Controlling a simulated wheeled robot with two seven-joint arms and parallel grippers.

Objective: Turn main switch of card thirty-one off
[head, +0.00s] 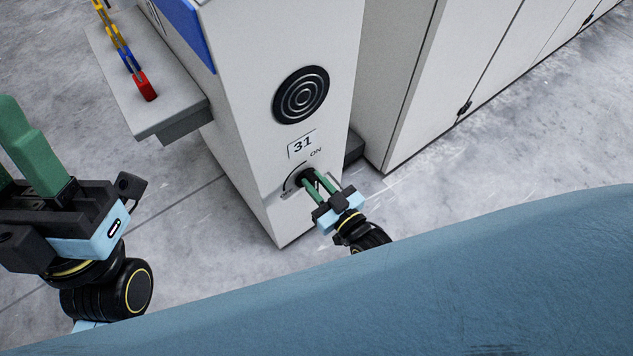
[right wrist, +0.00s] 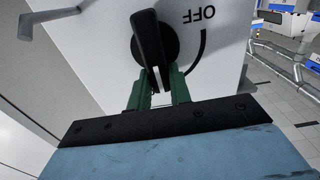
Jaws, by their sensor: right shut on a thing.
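The main switch (head: 305,178) is a black rotary knob low on the pale cabinet face, under a plate reading 31 (head: 302,145). ON is printed to its upper right, with a dark arc along its left. My right gripper (head: 318,186) is shut on the switch's handle. In the right wrist view the black handle (right wrist: 149,42) stands nearly upright between the green fingers (right wrist: 160,92), and OFF shows upside down to its right. Which mark the handle points to is hard to tell. My left gripper (head: 18,150) is open and empty, partly cut off at the left edge.
A round black ringed disc (head: 301,95) is above the number plate. Grey cabinets (head: 405,80) stand to the right. The concrete floor around is clear.

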